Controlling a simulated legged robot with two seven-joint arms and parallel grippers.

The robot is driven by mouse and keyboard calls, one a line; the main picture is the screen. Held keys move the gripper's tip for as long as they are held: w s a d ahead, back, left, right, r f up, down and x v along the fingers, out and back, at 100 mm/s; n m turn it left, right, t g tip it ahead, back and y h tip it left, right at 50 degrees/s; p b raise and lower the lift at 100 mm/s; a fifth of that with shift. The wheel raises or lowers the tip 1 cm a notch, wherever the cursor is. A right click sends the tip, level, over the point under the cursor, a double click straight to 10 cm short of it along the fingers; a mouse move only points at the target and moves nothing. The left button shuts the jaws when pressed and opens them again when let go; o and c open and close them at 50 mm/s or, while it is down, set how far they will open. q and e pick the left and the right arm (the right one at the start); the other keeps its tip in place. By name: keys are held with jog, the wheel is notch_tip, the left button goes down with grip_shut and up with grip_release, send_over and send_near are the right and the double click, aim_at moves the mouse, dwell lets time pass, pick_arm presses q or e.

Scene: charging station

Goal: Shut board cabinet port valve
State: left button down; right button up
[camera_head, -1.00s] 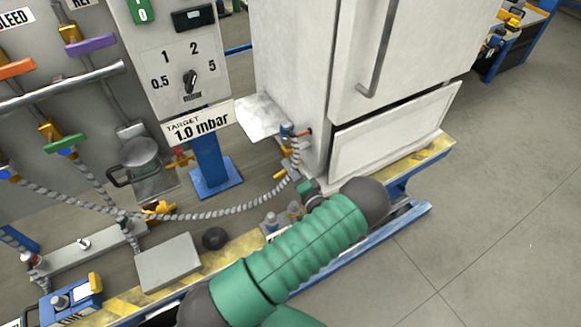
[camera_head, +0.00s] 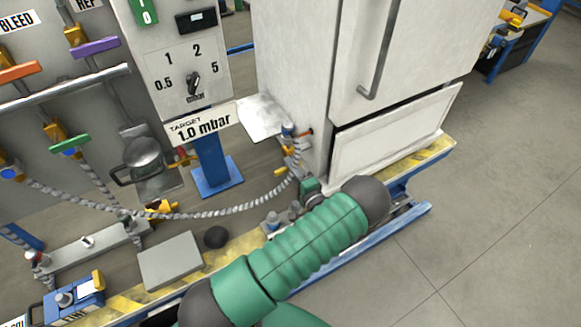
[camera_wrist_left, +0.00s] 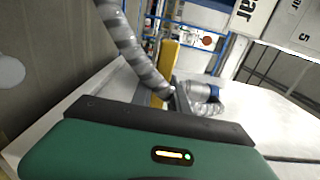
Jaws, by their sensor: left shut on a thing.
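The port valve (camera_head: 290,152) sits on the hose end at the left side of the white cabinet (camera_head: 385,135), with blue and orange fittings above and a yellow handle. My left gripper (camera_head: 299,190) is just below it, mostly hidden behind my green arm. In the left wrist view, the green gripper body fills the bottom. The yellow handle (camera_wrist_left: 168,68) stands just beyond it, beside the grey hose (camera_wrist_left: 130,48) and metal fitting (camera_wrist_left: 183,98). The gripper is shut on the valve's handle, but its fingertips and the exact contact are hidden. My right gripper is not in view.
A dial box with a "TARGET 1.0 mbar" sign (camera_head: 200,124) stands on a blue post left of the cabinet. A striped hose (camera_head: 225,211) crosses the bench. A grey block (camera_head: 170,260) and black knob (camera_head: 215,237) lie near its front edge.

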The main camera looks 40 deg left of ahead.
pick_arm(q)
jog(key=shift+f, duration=0.15)
jog(key=c, duration=1.3)
grip_release()
jog(key=shift+w, duration=0.1)
jog(key=shift+d, duration=0.1)
jog(key=v, duration=1.6)
jog(key=shift+d, duration=0.35)
